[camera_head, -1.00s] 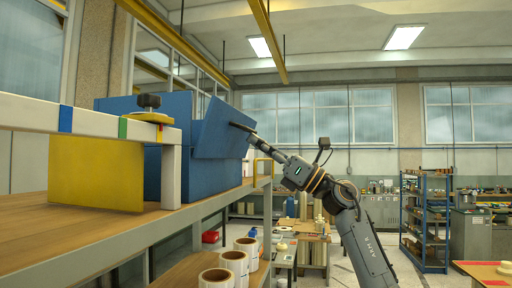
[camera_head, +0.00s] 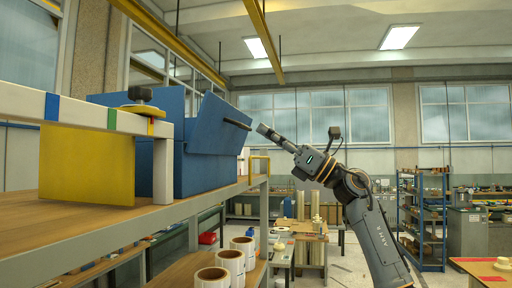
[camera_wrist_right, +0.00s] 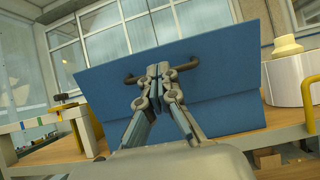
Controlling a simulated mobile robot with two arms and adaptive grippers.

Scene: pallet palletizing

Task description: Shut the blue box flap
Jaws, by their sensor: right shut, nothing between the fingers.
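The blue box (camera_head: 178,170) stands on the wooden shelf, partly hidden by a white frame and a yellow panel. Its blue flap (camera_head: 219,122) leans outward to the right, open, with a dark bar handle (camera_head: 237,124) on its outer face. In the right wrist view the flap (camera_wrist_right: 225,85) fills the middle, and the handle (camera_wrist_right: 188,65) shows on both sides of the fingers. My right gripper (camera_head: 263,129) is shut and empty, a small gap to the right of the handle; its fingertips (camera_wrist_right: 159,72) show in the wrist view. My left gripper is out of view.
The white frame (camera_head: 90,113) and yellow panel (camera_head: 85,165) stand in front of the box on the shelf (camera_head: 60,230). A yellow rail (camera_head: 260,158) rises at the shelf end. White rolls (camera_head: 231,262) stand below.

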